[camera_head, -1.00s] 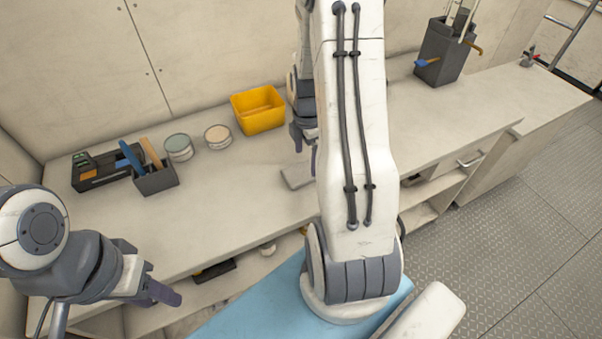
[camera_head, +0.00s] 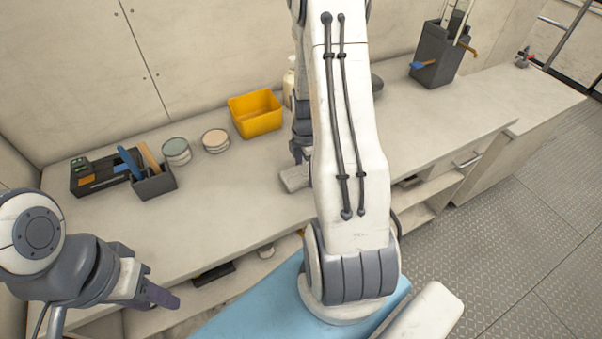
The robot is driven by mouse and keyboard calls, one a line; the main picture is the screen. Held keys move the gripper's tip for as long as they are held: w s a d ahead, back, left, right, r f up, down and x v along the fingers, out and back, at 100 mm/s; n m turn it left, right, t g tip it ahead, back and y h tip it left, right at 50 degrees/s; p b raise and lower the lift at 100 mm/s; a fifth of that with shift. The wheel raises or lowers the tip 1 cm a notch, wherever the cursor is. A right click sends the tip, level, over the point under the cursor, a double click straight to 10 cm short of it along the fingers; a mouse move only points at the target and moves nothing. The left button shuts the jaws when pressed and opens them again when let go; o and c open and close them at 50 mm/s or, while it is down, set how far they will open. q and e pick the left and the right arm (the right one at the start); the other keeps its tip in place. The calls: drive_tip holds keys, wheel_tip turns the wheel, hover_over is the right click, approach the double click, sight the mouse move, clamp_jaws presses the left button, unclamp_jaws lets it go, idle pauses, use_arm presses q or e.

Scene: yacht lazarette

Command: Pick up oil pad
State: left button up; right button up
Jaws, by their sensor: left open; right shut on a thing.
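The oil pad, a flat pale grey piece (camera_head: 295,178), shows at the counter's middle, just left of my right arm, which hides its right part. My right gripper (camera_head: 299,156) is shut on the pad from above; its fingers are partly hidden behind my arm. The pad looks slightly tilted; I cannot tell how far it is off the counter. My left gripper (camera_head: 158,294) is open and empty in front of the counter's edge at the lower left.
On the counter (camera_head: 240,190) stand a yellow bin (camera_head: 256,116), two round tins (camera_head: 176,151) (camera_head: 216,140), a dark holder with brushes (camera_head: 154,184) and a black tray (camera_head: 90,178). A dark tool caddy (camera_head: 436,62) stands at the back right. The front left counter is clear.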

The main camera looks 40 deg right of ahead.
drive_tip(key=shift+r, duration=0.1)
wheel_tip(320, 180, up, 4)
drive_tip(key=shift+r+b, duration=0.1)
drive_tip(key=shift+b, duration=0.3)
drive_tip(key=s+d+r, duration=0.2)
drive_tip(key=s+r, duration=0.1)
drive_tip(key=s, duration=0.2)
drive_tip(key=s+d+r+b, duration=0.1)
drive_tip(key=s+d+r, duration=0.2)
drive_tip(key=s, duration=0.2)
drive_tip(key=shift+s+r, duration=0.25)
drive_tip(key=shift+r, duration=0.05)
drive_tip(key=o, duration=0.8)
drive_tip(key=c, duration=0.5)
drive_tip(key=shift+c, duration=0.3)
